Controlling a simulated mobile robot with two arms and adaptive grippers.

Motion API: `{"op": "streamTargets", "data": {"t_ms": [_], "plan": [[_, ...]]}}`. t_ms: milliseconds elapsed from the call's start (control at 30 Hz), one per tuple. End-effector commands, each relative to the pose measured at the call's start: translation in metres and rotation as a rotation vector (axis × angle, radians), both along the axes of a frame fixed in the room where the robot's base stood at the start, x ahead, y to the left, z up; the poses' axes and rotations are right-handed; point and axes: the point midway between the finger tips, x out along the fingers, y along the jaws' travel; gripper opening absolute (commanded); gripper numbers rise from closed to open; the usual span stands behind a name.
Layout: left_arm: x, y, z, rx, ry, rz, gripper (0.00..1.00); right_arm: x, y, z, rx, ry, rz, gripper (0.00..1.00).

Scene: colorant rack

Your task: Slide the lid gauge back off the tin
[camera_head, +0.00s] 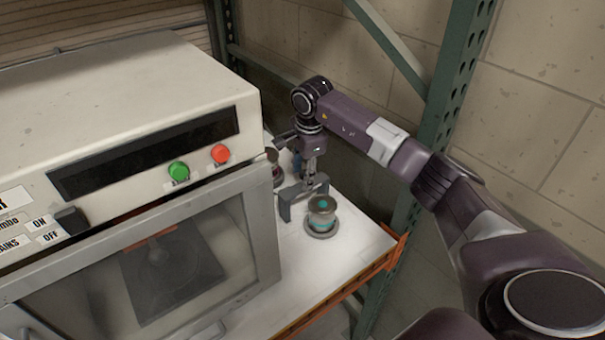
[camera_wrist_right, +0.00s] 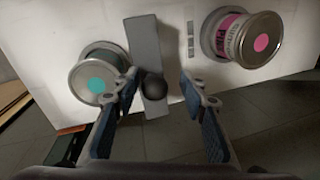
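The grey lid gauge (camera_head: 289,205) stands on the white shelf top, just behind and left of a tin with a teal dot (camera_head: 321,211). In the right wrist view the gauge is a grey bar (camera_wrist_right: 145,45) with a dark round knob (camera_wrist_right: 154,87), close beside the teal-dot tin (camera_wrist_right: 97,76). I cannot tell whether gauge and tin touch. My right gripper (camera_head: 309,178) reaches down over the gauge. In the wrist view its fingers (camera_wrist_right: 160,90) are apart, with the knob showing between them, nearer the left finger. My left gripper is not in view.
A second tin with a pink label (camera_wrist_right: 252,41) stands on the other side of the gauge. A large oven-like machine (camera_head: 120,100) with green and red buttons fills the left. A green rack post (camera_head: 450,110) rises to the right. The shelf's front right corner is clear.

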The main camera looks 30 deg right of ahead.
Motion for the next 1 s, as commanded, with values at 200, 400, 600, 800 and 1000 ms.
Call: {"op": "streamTargets", "data": {"t_ms": [200,400,600,800,1000], "plan": [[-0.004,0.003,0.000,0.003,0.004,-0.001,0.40,-0.002,0.000,0.013,-0.001,-0.001,0.000,0.39],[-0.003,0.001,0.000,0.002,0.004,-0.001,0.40,-0.008,0.001,0.053,-0.002,-0.004,0.001,0.39],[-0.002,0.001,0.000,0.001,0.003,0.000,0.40,-0.016,0.002,0.092,-0.001,-0.002,0.001,0.39],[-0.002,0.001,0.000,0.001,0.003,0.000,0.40,-0.020,0.003,0.113,0.000,0.000,0.001,0.39],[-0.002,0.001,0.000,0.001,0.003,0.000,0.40,-0.022,0.003,0.117,0.000,0.001,0.001,0.39]]}}
